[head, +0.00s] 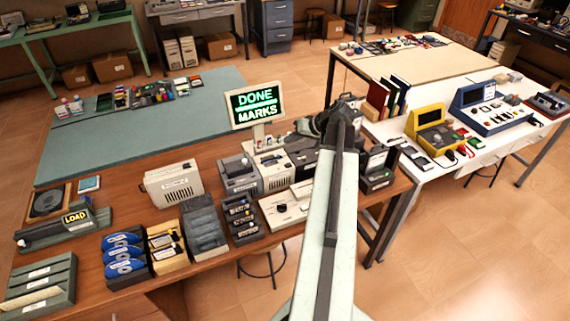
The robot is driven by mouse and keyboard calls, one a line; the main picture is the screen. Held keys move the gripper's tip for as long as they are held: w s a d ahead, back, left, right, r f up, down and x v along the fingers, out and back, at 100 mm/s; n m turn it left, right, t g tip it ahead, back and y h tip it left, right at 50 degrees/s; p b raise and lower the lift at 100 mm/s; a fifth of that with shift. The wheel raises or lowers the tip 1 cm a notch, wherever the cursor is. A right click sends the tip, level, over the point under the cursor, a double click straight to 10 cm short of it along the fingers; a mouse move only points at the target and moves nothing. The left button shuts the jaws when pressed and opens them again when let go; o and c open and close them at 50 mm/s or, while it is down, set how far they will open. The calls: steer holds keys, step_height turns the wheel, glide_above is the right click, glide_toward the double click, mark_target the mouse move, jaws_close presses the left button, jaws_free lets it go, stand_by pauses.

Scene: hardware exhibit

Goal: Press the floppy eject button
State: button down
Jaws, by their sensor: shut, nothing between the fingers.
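Several grey and beige drive-like units stand in a row on the brown wooden desk (130,190) in the head view. They include a grey unit (238,176), a beige unit (274,172) and a dark unit (303,163) partly behind my arm. I cannot tell which one is the floppy drive, and its eject button is too small or hidden to make out. My gripper (308,127) is dark and small at the far end of my arm, above the back of this row. It is shut and empty. I cannot tell whether it touches anything.
A monitor (256,103) reading "DONE MARKS" stands just left of my gripper. A beige box (173,184), blue-disk rack (123,256) and beige panel with a knob (285,207) share the desk. A dark open box (378,168) stands right of my arm.

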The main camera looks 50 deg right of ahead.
mark_target(290, 165)
step_height(290, 165, down, 9)
steer(key=b, duration=0.9)
stand_by(1.5)
steer(key=shift+f+b, duration=0.3)
steer(key=shift+f+b, duration=0.4)
stand_by(0.6)
steer(key=shift+r+p, duration=0.85)
step_height(290, 165, up, 5)
steer(key=p, duration=0.5)
steer(key=shift+r, duration=0.1)
